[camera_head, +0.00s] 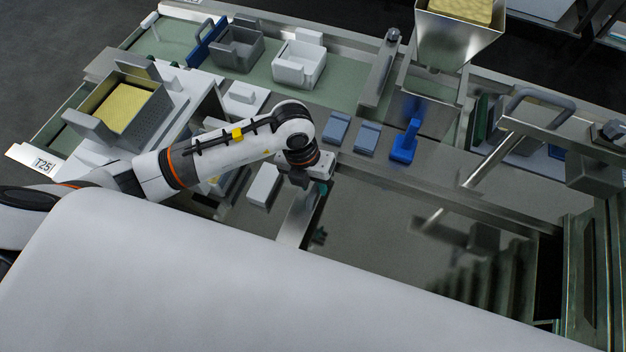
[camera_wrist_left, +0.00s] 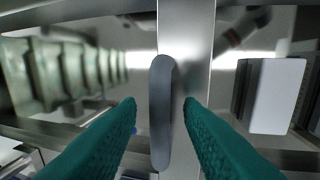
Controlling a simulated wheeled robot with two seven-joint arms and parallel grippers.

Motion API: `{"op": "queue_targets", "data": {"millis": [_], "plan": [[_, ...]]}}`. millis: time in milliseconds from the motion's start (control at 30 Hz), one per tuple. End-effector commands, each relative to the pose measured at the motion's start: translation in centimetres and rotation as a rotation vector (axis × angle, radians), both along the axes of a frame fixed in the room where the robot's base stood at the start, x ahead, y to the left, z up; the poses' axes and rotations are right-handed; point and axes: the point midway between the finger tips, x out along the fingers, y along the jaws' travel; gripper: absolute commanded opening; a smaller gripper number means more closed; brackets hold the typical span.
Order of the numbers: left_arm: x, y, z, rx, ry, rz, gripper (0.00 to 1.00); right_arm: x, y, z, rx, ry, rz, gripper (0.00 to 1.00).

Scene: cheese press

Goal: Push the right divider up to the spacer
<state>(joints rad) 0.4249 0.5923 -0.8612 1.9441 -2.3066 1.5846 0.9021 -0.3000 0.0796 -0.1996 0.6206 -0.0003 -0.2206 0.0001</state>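My left gripper (camera_head: 316,200) points down over a narrow metal divider (camera_head: 297,216) in the middle of the head view. In the left wrist view, its two teal fingers (camera_wrist_left: 160,104) are open, one on each side of a dark grey upright handle (camera_wrist_left: 161,80) on the metal strip (camera_wrist_left: 188,40). A gap shows between the handle and the right finger; contact on the left is unclear. A white block (camera_head: 263,185) lies left of the divider and also shows in the wrist view (camera_wrist_left: 276,95). I cannot tell which part is the spacer. My right gripper is not in view.
An open, reflective metal bay (camera_head: 375,235) lies right of the divider. Blue blocks (camera_head: 367,138) and a blue handled tool (camera_head: 405,142) stand on the ledge behind. A divider-like piece with a large arched handle (camera_head: 541,93) stands at the far right. Grey (camera_head: 236,47) and white (camera_head: 298,65) moulds stand behind.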

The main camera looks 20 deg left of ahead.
Motion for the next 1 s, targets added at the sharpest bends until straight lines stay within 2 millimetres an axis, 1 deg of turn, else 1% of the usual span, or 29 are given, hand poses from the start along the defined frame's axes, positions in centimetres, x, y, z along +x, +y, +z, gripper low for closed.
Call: {"op": "queue_targets", "data": {"millis": [33,133,200,400,467,567,800,900,1000], "plan": [[0.0,0.0,0.0,0.0,0.0,0.0,0.25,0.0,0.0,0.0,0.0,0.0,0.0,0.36],[0.0,0.0,0.0,0.0,0.0,0.0,0.08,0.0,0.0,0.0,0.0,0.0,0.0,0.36],[0.0,0.0,0.0,0.0,0.0,0.0,0.0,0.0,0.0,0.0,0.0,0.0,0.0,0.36],[0.0,0.1,0.0,0.0,-0.001,0.001,0.0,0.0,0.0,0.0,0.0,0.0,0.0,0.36],[0.1,0.5,0.0,0.002,-0.001,0.002,0.0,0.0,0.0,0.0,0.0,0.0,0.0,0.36],[0.2,2.2,-0.1,0.006,0.0,0.006,0.0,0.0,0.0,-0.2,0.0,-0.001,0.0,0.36],[0.4,9.0,-0.2,0.01,0.0,0.006,0.0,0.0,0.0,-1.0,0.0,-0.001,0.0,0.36],[0.4,11.1,-0.2,0.007,-0.001,0.005,0.0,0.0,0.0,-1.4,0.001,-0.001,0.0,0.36],[0.5,12.3,-0.1,0.004,-0.001,0.003,0.0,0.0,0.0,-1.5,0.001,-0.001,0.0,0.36]]}}
